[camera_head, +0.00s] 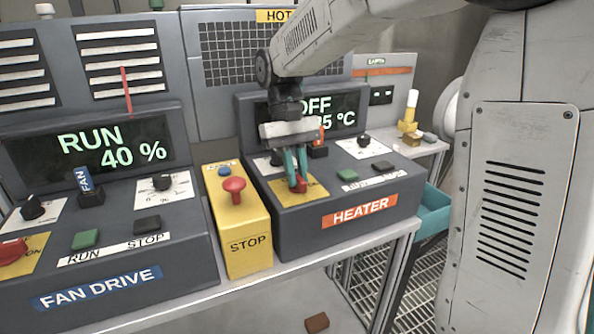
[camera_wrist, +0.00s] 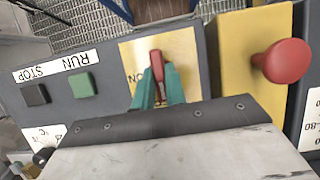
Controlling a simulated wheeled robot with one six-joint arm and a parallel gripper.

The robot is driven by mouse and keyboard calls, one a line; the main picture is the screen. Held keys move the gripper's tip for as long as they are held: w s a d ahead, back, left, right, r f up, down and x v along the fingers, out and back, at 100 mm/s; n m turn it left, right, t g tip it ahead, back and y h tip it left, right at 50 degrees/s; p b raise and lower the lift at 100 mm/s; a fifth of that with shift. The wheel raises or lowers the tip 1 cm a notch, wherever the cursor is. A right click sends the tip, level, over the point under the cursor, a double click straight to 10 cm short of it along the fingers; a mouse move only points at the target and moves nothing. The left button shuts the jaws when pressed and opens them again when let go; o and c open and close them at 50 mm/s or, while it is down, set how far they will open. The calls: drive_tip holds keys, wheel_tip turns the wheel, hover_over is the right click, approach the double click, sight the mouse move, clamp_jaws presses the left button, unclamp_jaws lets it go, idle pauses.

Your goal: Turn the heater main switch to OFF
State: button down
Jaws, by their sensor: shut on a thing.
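The heater box (camera_head: 300,225) has an orange HEATER label and a dark display (camera_head: 345,103). The display shows OFF and a °C reading partly hidden by my arm. The heater main switch, a red handle (camera_head: 299,188) on a yellow plate (camera_head: 316,189), is at the box's front left. My gripper (camera_head: 295,173) points down with its teal fingers on the red handle. In the wrist view, my gripper (camera_wrist: 160,88) is closed around the handle (camera_wrist: 157,63), which stands roughly upright in the picture. An upside-down ON mark shows beside it; the rest of the plate's lettering is hidden.
A yellow box with a red STOP button (camera_head: 234,187) stands just left of the heater. The fan drive box (camera_head: 100,250) is further left, its display (camera_head: 95,145) showing RUN 40 %. Heater knobs and buttons (camera_head: 384,166) lie to the right. A brown block (camera_head: 317,322) lies low in front.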

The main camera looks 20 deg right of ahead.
drive_tip(key=c, duration=1.4)
unclamp_jaws()
drive_tip(key=shift+c, duration=0.2)
drive_tip(key=v, duration=0.8)
drive_tip(key=s+d+f+t, duration=0.1)
drive_tip(key=s+f+t, duration=0.2)
drive_tip(key=s, duration=1)
drive_tip(key=s+d+f+t, duration=0.2)
drive_tip(key=s+f+t, duration=0.1)
drive_tip(key=s, duration=1)
drive_tip(key=shift+d+f, duration=0.2)
drive_tip(key=shift+f, duration=0.55)
